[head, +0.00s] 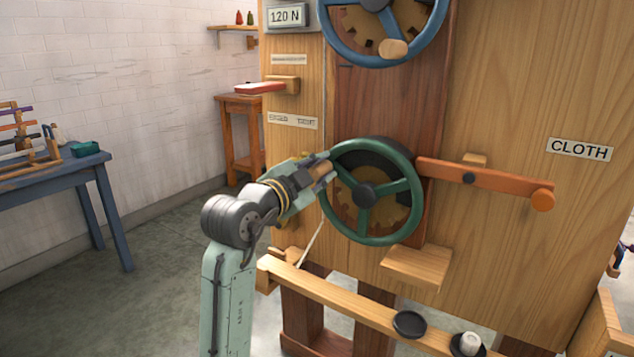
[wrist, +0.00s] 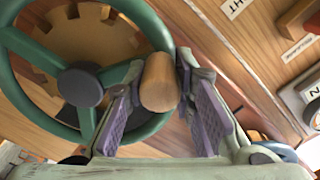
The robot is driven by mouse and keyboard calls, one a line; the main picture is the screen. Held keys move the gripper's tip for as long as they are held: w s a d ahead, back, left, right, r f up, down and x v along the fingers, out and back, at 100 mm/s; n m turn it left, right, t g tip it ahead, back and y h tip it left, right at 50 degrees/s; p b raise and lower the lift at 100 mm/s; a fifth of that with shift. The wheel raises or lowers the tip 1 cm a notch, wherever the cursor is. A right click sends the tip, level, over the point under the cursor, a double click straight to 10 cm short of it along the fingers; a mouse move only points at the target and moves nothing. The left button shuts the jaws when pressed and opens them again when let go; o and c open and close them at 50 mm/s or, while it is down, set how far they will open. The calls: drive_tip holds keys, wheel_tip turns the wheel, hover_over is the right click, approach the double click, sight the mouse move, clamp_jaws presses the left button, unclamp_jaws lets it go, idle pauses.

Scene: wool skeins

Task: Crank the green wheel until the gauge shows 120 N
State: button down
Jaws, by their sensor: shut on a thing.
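The green wheel (head: 367,195) is mounted upright on the wooden machine front, with a dark hub and a toothed wooden disc behind it. My gripper (head: 324,172) is at the wheel's upper left rim. In the wrist view, the wheel's wooden handle (wrist: 159,84) sits between the purple-padded fingers of my gripper (wrist: 160,76), which is shut on it. In the head view the fingers largely hide the handle. The gauge (head: 286,16) at the top left of the machine reads 120 N. Part of it shows at the right edge of the wrist view.
A blue wheel (head: 324,40) with a wooden knob is above the green one. An orange lever (head: 490,178) reaches right beside it. A wooden ledge (head: 418,266) and a rail (head: 345,305) are below. A blue table (head: 58,170) stands far left, with open floor between.

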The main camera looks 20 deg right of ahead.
drive_tip(key=shift+s+d+r+m, duration=0.15)
drive_tip(key=shift+s+r+m, duration=0.05)
drive_tip(key=shift+r+m, duration=0.35)
drive_tip(key=c, duration=1.3)
unclamp_jaws()
drive_tip(key=shift+c, duration=0.2)
drive_tip(key=shift+f, duration=0.1)
drive_tip(key=v, duration=1.2)
drive_tip(key=shift+s+d, duration=0.1)
drive_tip(key=shift+c, duration=0.5)
